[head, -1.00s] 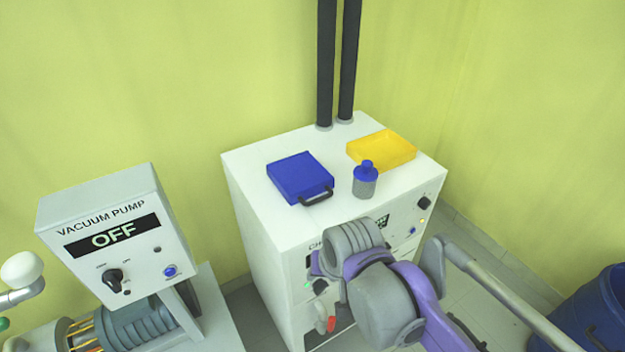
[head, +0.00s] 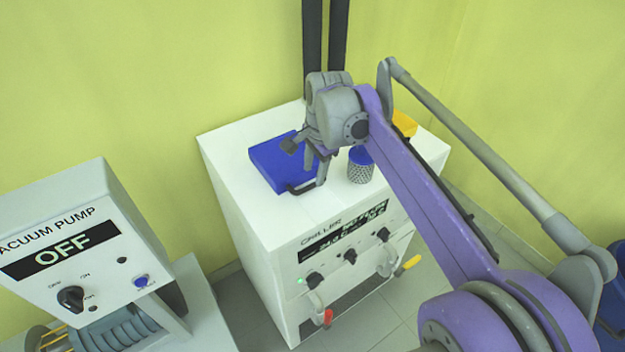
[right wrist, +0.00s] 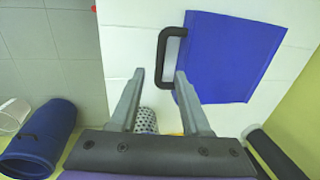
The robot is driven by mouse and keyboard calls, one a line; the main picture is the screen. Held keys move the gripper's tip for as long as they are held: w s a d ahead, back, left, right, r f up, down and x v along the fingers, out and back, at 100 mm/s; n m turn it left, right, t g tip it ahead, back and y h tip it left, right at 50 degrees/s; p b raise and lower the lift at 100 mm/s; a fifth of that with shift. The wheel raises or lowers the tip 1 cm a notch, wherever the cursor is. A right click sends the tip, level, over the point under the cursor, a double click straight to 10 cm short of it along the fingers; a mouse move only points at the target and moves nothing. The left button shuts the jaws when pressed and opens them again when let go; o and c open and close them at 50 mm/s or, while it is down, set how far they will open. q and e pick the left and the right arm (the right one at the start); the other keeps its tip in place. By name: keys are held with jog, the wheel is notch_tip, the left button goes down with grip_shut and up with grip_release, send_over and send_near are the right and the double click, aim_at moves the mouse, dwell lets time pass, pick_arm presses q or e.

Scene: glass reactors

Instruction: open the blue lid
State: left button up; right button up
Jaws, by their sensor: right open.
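The blue lid (head: 274,163) lies flat and closed on top of the white chiller (head: 235,150), with its black handle (head: 298,190) at the front edge. My right gripper (head: 306,168) is open and empty over the lid's front right part, by the handle. In the right wrist view the lid (right wrist: 228,55) is beyond the fingers. The handle (right wrist: 162,58) shows between and just past the two open fingertips (right wrist: 160,74); I cannot tell whether they touch it. Part of the lid is hidden by my right wrist. My left gripper is not in view.
A yellow tray (head: 404,122) is partly hidden behind my right arm. Two dark pipes (head: 338,40) rise at the chiller's back. A vacuum pump (head: 100,240) stands at left, a blue drum (right wrist: 40,140) on the floor.

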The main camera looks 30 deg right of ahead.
aim_at(312, 184)
jog(key=shift+w+f, duration=0.2)
jog(key=shift+f, duration=0.8)
jog(key=shift+w+f, duration=0.2)
jog(key=shift+f, duration=0.8)
grip_shut()
